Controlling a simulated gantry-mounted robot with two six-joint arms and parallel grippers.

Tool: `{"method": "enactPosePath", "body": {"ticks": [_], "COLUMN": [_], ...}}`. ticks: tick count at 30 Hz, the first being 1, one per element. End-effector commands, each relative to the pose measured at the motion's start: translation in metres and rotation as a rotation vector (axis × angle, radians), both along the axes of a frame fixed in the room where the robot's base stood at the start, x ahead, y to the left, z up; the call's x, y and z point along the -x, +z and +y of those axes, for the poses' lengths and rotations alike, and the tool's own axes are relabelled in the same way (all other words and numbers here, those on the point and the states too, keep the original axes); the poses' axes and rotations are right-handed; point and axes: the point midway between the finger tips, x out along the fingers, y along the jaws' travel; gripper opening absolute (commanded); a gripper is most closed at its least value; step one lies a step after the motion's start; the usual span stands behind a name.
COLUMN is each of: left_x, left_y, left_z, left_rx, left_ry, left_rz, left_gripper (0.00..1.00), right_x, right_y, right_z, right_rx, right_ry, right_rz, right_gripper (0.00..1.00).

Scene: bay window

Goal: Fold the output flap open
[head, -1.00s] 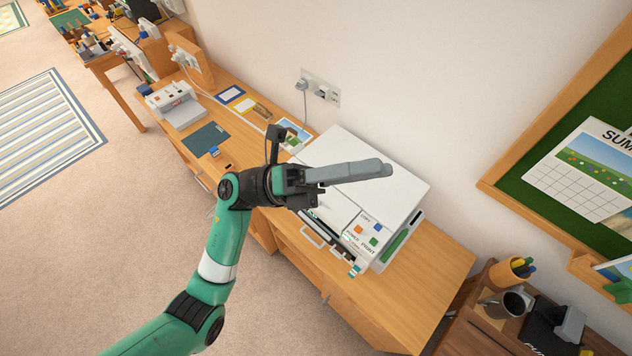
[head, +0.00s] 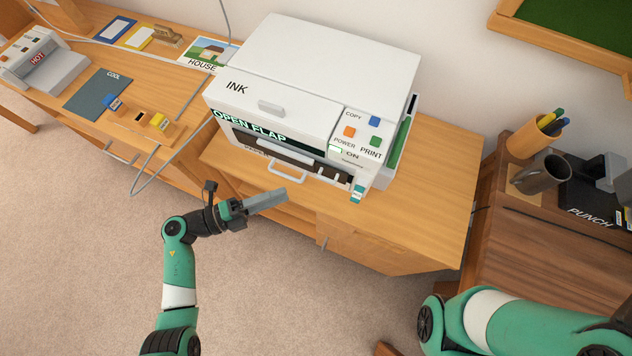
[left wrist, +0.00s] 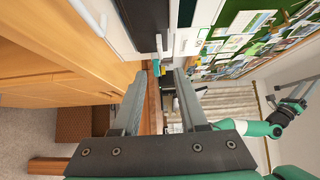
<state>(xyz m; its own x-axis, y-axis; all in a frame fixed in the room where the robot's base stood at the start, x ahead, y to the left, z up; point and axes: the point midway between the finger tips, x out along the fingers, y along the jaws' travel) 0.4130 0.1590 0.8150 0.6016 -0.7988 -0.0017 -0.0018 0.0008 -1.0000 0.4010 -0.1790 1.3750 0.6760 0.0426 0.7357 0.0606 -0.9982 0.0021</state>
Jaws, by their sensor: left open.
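The white printer (head: 310,60) stands on the wooden desk, its front facing me. A dark strip on its front reads OPEN FLAP (head: 249,127). Below it are a dark slot and a pale loop handle (head: 287,172); I cannot tell which part the handle belongs to. My left gripper (head: 268,202) is open and empty, in front of the desk edge, below and apart from the handle. Its two fingers (left wrist: 160,85) show apart in the left wrist view. My right gripper (left wrist: 295,95) shows small there, its jaws unclear; the head view shows only the right arm.
Colored buttons (head: 349,131) sit at the printer's front right. A cable (head: 150,165) loops off the desk to the left. A brown side unit (head: 530,230) with a pen cup (head: 536,135) and punch stands right. Bare desk (head: 430,195) lies right of the printer.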

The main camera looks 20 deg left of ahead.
Motion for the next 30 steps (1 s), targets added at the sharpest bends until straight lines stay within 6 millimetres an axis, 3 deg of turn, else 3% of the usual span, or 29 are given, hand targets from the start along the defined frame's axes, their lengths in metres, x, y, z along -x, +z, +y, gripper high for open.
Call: {"method": "enactPosePath", "body": {"ticks": [12, 24, 25, 30], "left_x": [-0.052, -0.062, -0.062, -0.061], "left_y": [-0.003, 0.0, 0.0, 0.0], "left_z": [-0.07, -0.082, -0.082, -0.082], "left_rx": [-0.002, 0.0, 0.0, 0.0], "left_ry": [-0.005, 0.0, 0.0, 0.0], "left_rz": [-0.004, -0.001, -0.001, -0.001], "left_gripper": [0.42, 0.42, 0.41, 0.1], "right_x": [0.0, 0.0, 0.0, 0.0], "right_y": [-0.027, -0.029, -0.029, -0.029], "right_z": [0.0, 0.0, 0.0, 0.0], "right_rx": [0.0, 0.0, 0.0, 0.0], "right_ry": [0.0, 0.0, 0.0, 0.0], "right_rz": [0.001, 0.001, 0.001, 0.001], "right_gripper": [0.5, 0.5, 0.5, 0.5]}}
